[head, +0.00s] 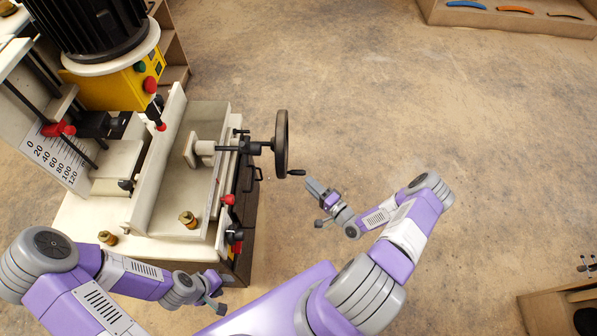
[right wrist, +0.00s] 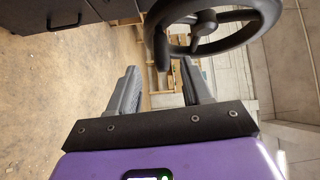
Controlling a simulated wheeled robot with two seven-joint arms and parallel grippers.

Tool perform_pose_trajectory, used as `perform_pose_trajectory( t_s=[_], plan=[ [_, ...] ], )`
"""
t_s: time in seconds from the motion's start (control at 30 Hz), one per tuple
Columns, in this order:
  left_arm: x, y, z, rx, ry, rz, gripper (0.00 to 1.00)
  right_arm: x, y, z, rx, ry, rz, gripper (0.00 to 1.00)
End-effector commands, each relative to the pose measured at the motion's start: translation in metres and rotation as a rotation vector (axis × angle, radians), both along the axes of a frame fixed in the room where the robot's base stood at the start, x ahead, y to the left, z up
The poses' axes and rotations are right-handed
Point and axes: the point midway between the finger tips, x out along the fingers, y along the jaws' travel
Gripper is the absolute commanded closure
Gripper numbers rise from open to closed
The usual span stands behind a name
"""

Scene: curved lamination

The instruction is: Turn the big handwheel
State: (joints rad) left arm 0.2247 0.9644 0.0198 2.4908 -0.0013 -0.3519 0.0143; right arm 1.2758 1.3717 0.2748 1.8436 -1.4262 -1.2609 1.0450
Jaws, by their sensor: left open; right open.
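The big handwheel (head: 281,145) is a dark wheel on the right side of the machine, seen nearly edge-on in the head view. Its crank handle (head: 297,172) sticks out to the right at the lower rim. My right gripper (head: 318,204) is open and empty, just below and right of the handle, apart from it. In the right wrist view the wheel rim (right wrist: 246,38) fills the top, and the handle (right wrist: 161,48) appears between the lines of the open fingers (right wrist: 159,68), beyond their tips. My left gripper (head: 219,293) is open and empty near the machine's front right corner.
The machine (head: 100,212) fills the left side, with a black motor, a yellow control box (head: 118,85) and red-knobbed levers. Brass knobs (head: 188,219) sit on its front bed. Open floor lies to the right. A shelf (head: 510,22) with curved pieces stands far right; a wooden box (head: 560,300) is lower right.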

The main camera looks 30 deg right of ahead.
Motion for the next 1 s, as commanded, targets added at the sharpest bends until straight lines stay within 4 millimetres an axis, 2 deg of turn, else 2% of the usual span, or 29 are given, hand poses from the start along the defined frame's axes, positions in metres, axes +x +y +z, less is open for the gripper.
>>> perform_pose_trajectory(
  t_s=[0.13, 0.5, 0.63, 0.87, 0.9, 1.0],
  plan=[
    [0.0, 0.0, -0.003, 0.0, 0.0, 0.0, 0.57, 0.011, 0.001, 0.001, 0.008, -0.016, 0.0, 0.51],
    [0.0, 0.0, -0.015, 0.0, 0.0, 0.0, 0.57, 0.063, 0.014, 0.003, 0.006, -0.012, -0.001, 0.51],
    [0.0, 0.0, -0.016, 0.0, 0.0, 0.0, 0.57, 0.07, 0.016, 0.004, 0.007, -0.011, 0.0, 0.51],
    [0.0, 0.0, -0.016, 0.0, 0.0, 0.0, 0.57, 0.071, 0.016, 0.004, 0.007, -0.01, -0.001, 0.51],
    [0.0, 0.0, -0.016, 0.0, 0.0, 0.0, 0.57, 0.071, 0.016, 0.004, 0.007, -0.01, -0.001, 0.53],
    [0.0, 0.0, -0.016, 0.0, 0.0, 0.0, 0.57, 0.071, 0.016, 0.004, 0.007, -0.01, -0.001, 0.68]
  ],
)
